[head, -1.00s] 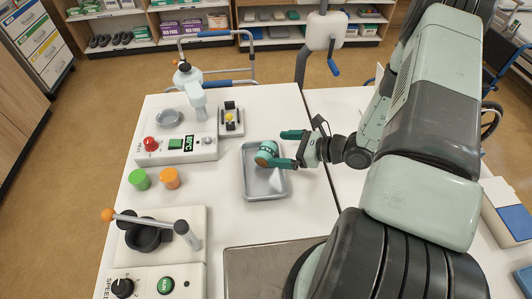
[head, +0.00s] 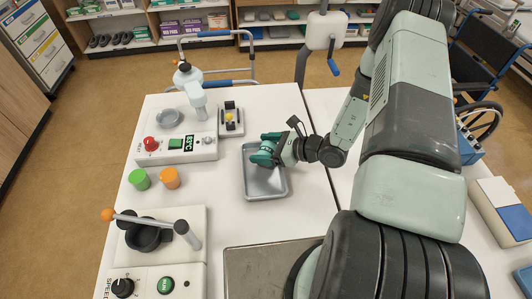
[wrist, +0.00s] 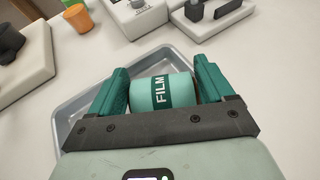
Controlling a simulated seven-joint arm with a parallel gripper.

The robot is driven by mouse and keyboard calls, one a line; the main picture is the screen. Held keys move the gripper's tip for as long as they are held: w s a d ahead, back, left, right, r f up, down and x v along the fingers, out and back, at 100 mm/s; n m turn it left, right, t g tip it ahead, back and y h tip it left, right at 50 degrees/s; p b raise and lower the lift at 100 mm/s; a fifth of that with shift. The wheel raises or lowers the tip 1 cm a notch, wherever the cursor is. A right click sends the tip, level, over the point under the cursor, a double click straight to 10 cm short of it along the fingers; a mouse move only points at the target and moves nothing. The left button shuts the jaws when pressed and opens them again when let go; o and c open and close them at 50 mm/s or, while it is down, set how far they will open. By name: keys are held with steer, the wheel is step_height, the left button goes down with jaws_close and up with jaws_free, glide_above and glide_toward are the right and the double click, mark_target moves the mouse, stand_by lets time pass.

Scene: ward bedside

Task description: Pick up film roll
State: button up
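The film roll (wrist: 162,92), a pale green cylinder with a dark green FILM label, lies between the two green fingers of my gripper (wrist: 163,85) in the wrist view. The fingers stand wide apart, one on each side of it. Little or no gap shows at its sides; I cannot tell whether they press on it. In the head view my gripper (head: 266,149) is low at the far end of the grey tray (head: 266,197), and the fingers largely hide the roll there.
A control box with a red knob (head: 151,144) stands left of the tray. Green (head: 139,179) and orange (head: 169,178) cups sit nearby. A lever device (head: 150,235) is at front left. A metal plate (head: 262,268) lies in front. The near part of the tray looks clear.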

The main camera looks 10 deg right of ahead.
steer(key=c, duration=0.5)
steer(key=shift+r, duration=0.1)
step_height(320, 180, up, 9)
steer(key=shift+f, duration=0.15)
steer(key=shift+s+a+r, duration=0.1)
steer(key=shift+a+r, duration=0.1)
steer(key=shift+r, duration=0.1)
steer(key=s+a+n+g+h, duration=0.3)
steer(key=s+n+g+h, duration=0.1)
steer(key=s+g, duration=0.1)
steer(key=n+g+h, duration=0.1)
steer(key=h, duration=0.3)
glide_toward(250, 172)
steer(key=x, duration=0.5)
steer(key=shift+a+f, duration=0.1)
steer(key=shift+f, duration=0.1)
